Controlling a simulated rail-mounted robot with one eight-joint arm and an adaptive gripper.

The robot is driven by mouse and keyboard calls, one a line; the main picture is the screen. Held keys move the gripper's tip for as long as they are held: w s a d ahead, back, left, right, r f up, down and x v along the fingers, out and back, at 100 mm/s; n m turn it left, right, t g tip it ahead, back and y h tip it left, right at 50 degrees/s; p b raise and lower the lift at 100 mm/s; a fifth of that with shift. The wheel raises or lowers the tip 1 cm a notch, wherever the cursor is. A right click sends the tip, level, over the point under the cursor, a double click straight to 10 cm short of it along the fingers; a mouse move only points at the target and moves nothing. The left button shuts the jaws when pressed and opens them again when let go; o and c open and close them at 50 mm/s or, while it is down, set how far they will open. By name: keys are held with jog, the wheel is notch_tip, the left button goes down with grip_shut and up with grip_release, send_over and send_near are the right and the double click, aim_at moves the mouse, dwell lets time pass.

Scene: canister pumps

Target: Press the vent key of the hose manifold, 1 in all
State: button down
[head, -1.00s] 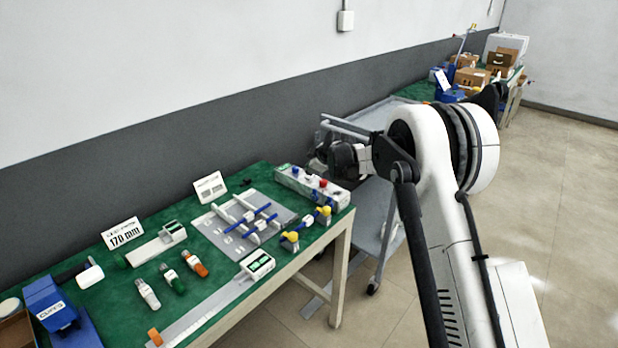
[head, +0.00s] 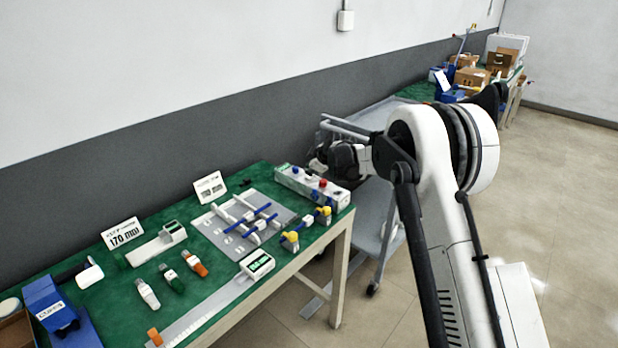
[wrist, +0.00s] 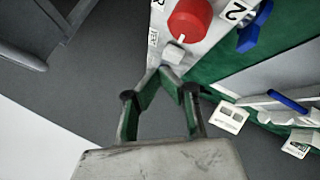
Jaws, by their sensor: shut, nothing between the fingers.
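The hose manifold (head: 298,186) is a long pale box at the far right corner of the green table, with red and blue knobs on top. In the wrist view the manifold (wrist: 202,42) shows a red round knob (wrist: 188,20) and, beside it, a small pale block, the vent key (wrist: 173,53), near a small sideways label. My gripper (wrist: 172,77) is shut and empty. Its fingertips appear just short of the vent key in the picture; I cannot tell whether they touch it. In the head view the gripper is dark and its tips are hard to make out beyond the manifold.
A blue lever (wrist: 255,28) and a "2" label sit beside the red knob. A grey plate with blue-handled bars (head: 243,222) lies next to the manifold. A small sign (head: 210,187) stands behind it. A grey cart (head: 375,225) stands right of the table.

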aim_at(309, 176)
jog(key=shift+f, duration=0.4)
jog(key=shift+f+b, duration=0.45)
jog(key=shift+b, duration=0.2)
dwell(0.4)
jog(key=shift+r, duration=0.15)
dwell(0.3)
jog(key=shift+r, duration=0.75)
jog(key=shift+r+p, duration=0.15)
jog(key=shift+p, duration=0.15)
jog(key=shift+r+p, duration=0.85)
jog(key=shift+r, duration=1.55)
